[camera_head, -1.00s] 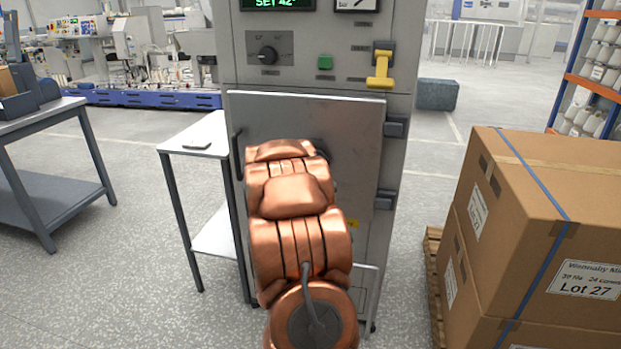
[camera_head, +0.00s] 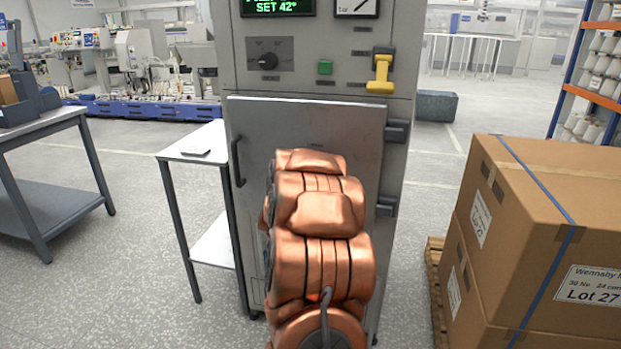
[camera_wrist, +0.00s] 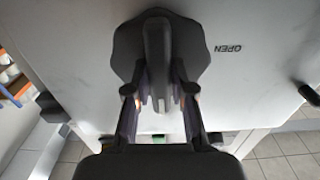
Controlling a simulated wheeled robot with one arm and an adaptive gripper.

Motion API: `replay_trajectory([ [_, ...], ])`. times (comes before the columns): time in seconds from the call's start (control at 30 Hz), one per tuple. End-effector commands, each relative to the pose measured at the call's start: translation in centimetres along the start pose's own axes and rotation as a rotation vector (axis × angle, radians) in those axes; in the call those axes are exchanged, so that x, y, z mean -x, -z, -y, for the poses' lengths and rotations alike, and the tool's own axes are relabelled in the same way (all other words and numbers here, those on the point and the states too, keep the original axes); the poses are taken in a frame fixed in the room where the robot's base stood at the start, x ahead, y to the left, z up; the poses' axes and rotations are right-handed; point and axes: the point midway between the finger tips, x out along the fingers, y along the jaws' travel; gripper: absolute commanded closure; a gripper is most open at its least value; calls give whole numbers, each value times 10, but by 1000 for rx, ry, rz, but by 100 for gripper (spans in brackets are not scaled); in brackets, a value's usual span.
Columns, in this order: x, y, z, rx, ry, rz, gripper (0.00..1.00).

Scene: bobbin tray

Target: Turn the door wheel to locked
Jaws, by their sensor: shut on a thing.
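My gripper (camera_wrist: 159,92) is shut on the wheel's bar, one finger on each side. In the head view the closed-looking door (camera_head: 260,125) is visible, but my copper arm hides the wheel and gripper.
A dark door handle (camera_head: 237,162) is at the door's left edge, with hinges (camera_head: 397,132) at its right. A yellow lever (camera_head: 380,75) and green button (camera_head: 325,67) sit above. A small side table (camera_head: 190,150) stands left; stacked cartons (camera_head: 540,190) stand right.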

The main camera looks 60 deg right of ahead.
Motion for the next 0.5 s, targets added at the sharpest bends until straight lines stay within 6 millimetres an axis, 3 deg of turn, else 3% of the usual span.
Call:
replay_trajectory([
  [0.13,0,1,0,-1,1,-2,100],
  [0.17,0,1,0,-1,1,-2,75],
  [0.37,0,1,0,0,0,-1,54],
  [0.5,0,1,0,0,0,-1,52],
])
